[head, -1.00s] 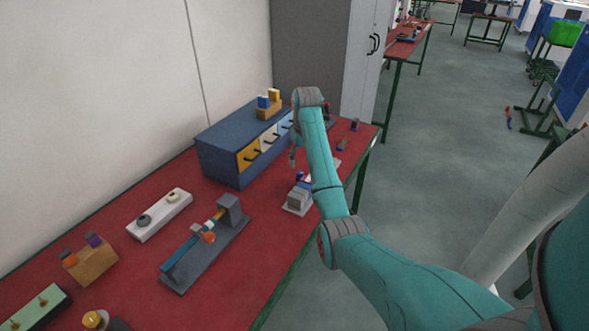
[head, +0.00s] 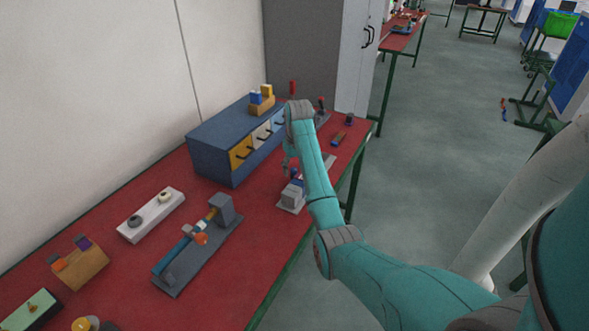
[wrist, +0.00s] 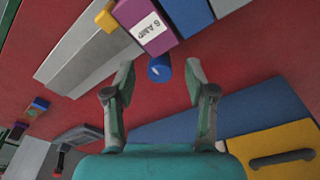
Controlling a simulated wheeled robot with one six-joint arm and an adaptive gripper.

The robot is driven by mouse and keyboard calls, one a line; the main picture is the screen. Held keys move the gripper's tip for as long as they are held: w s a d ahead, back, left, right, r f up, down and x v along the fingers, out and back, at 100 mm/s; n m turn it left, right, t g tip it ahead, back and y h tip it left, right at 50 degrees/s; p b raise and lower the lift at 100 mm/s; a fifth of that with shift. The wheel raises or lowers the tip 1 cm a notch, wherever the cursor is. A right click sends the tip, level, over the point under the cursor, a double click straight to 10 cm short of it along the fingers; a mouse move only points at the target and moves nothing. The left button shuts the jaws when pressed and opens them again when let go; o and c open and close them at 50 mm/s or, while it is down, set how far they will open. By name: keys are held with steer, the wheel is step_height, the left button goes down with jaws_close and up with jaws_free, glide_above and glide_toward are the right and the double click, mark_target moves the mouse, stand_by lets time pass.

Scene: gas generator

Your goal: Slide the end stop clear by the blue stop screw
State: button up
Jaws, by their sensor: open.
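The blue stop screw (wrist: 159,68) shows in the wrist view as a short blue cylinder. It sticks out beside a purple block (wrist: 146,25) with a white "6 AMP" label. A grey rail (wrist: 85,62) runs next to that block, with a small yellow piece (wrist: 106,17) on it. I cannot tell exactly which piece is the end stop. My gripper (wrist: 158,80) is open and empty, its fingertips on either side of the blue screw and apart from it. In the head view, my gripper (head: 288,170) hangs just above the grey fixture (head: 292,198).
A blue drawer cabinet (head: 215,150) stands close to the left of my gripper. Its yellow drawer (wrist: 275,155) shows at lower right in the wrist view. A grey clamp fixture (head: 190,255) and a white switch strip (head: 150,215) lie left on the red bench.

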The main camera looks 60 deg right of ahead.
steer(key=c, duration=1)
steer(key=shift+d, duration=0.1)
steer(key=shift+w+d, duration=0.2)
steer(key=shift+d, duration=2.1)
steer(key=shift+w+d, duration=0.2)
steer(key=shift+d, duration=2.05)
steer(key=o, duration=1)
steer(key=shift+r, duration=3.5)
steer(key=shift+s, duration=0.1)
